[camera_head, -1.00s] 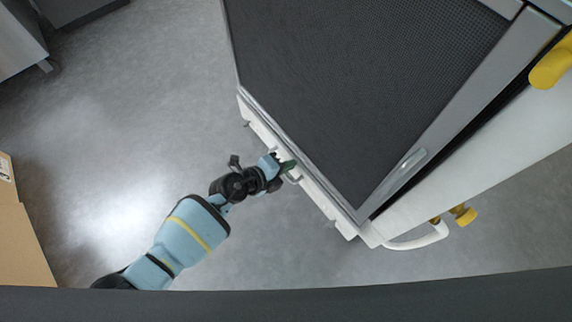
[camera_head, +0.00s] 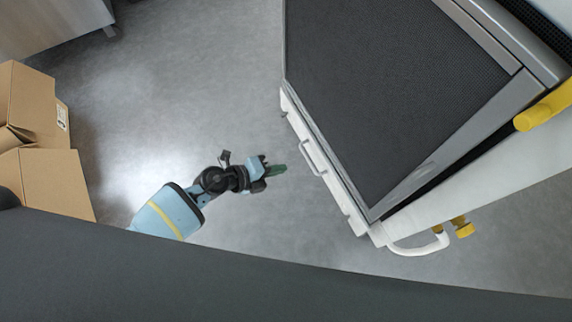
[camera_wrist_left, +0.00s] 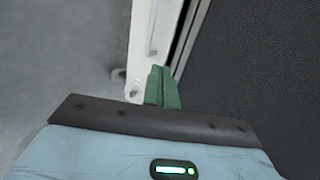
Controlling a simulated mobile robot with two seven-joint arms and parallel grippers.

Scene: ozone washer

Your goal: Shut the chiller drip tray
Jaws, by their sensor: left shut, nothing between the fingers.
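The chiller (camera_head: 390,80) is a large unit with a dark mesh panel and grey frame. The white drip tray front (camera_head: 346,194) runs along its left side, with a small bar handle (camera_head: 313,157) on it. In the left wrist view the white tray front (camera_wrist_left: 158,25) runs beside a narrow dark slot at the chiller's edge. My left gripper (camera_head: 281,169) has green fingers, shut and empty, pointing toward the tray. In the head view it is apart from the handle, to its left. The fingers (camera_wrist_left: 161,80) overlap the tray front in the wrist view. My right gripper is out of view.
A white curved pipe (camera_head: 418,248) and yellow fittings (camera_head: 462,227) stick out at the chiller's near corner. A yellow bar (camera_head: 545,107) is at the right. Cardboard boxes (camera_head: 55,180) stand at the left. The grey floor between them is free.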

